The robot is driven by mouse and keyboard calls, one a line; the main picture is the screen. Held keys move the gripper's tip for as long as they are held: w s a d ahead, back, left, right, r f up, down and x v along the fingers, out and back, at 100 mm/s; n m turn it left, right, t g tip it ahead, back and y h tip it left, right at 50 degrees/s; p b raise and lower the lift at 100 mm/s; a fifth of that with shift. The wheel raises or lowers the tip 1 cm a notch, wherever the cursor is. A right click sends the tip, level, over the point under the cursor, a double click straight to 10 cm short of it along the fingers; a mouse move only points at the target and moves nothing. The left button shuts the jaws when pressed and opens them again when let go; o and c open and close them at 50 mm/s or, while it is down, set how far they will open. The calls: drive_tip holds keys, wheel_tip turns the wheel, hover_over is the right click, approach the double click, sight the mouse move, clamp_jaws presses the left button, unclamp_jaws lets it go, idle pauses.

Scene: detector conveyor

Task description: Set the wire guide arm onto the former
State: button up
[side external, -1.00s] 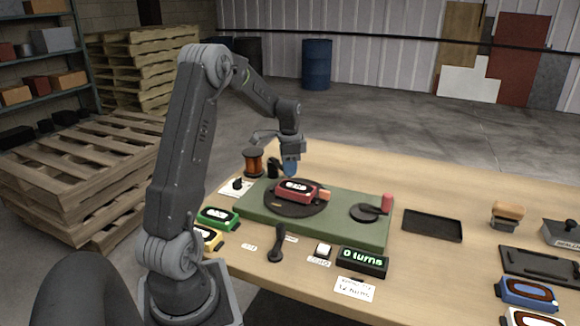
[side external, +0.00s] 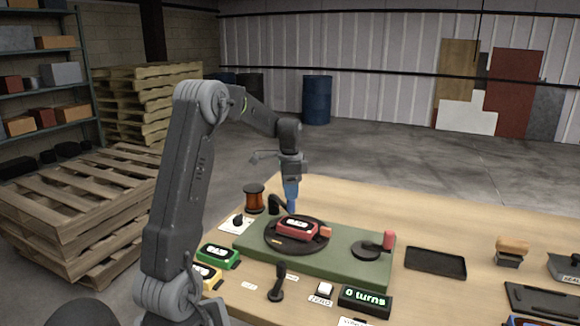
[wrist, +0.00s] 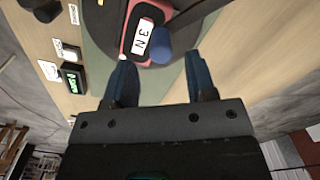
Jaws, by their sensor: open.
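The former is a red case with a white label (side external: 297,228), lying on a dark round turntable (side external: 270,246) on the green base. It also shows in the wrist view (wrist: 140,35). A small black arm (side external: 276,204), apparently the wire guide arm, stands at the back of the base beside the turntable. In the wrist view a blue rounded knob (wrist: 161,45) shows beside the former, seemingly the arm's end. My gripper (side external: 291,203) is above the turntable's back edge. In the wrist view its blue fingers (wrist: 160,66) are apart, with the knob between and beyond their tips.
A copper wire spool (side external: 254,198) stands left of the arm. A crank with a red handle (side external: 389,240) is on the base's right. A display (side external: 365,299) reads 0 turns. Green (side external: 217,256) and yellow cases lie front left. A black tray (side external: 435,263) is empty.

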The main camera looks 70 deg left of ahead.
wheel_tip(320, 180, up, 9)
idle(0.6)
drive_tip(key=s+d+r+n+t+y, duration=0.1)
drive_tip(key=d+r, duration=0.1)
drive_tip(key=d, duration=0.8)
drive_tip(key=s+d+r+t, duration=0.1)
drive_tip(key=d+r, duration=0.1)
drive_tip(key=d, duration=0.9)
drive_tip(key=s+d+f+n+t+h, duration=0.1)
drive_tip(key=s+d+f, duration=0.4)
drive_tip(key=s+d, duration=0.6)
drive_tip(key=d+n+t, duration=0.1)
drive_tip(key=d+t, duration=0.1)
drive_tip(key=shift+s+d+t, duration=0.25)
drive_tip(key=shift+s+t, duration=0.05)
